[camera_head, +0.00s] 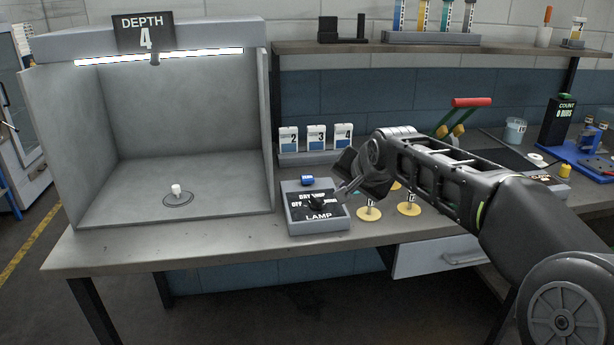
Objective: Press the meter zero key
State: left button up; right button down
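My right gripper (343,192) comes in from the right, and its fingertips are beside the black knob (317,202) of the grey lamp box (318,226). Whether the fingers touch the knob, and whether they are open or shut, I cannot tell. The meter and its zero key cannot be made out clearly. A small device (553,181) with reddish marks shows partly behind my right arm and may be the meter. My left gripper is not in view.
A lit grey booth (90,150) with a small white piece (176,190) inside stands at the left. Numbered cards (316,136) stand behind the lamp box. Yellow discs (368,213) lie under my arm. A red-handled lever (471,103) and blue stand (580,160) are at the right.

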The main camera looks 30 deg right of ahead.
aim_at(308, 179)
jog(key=i+l, duration=0.15)
jog(key=i, duration=0.3)
jog(key=i+l, duration=0.2)
jog(key=i, duration=0.3)
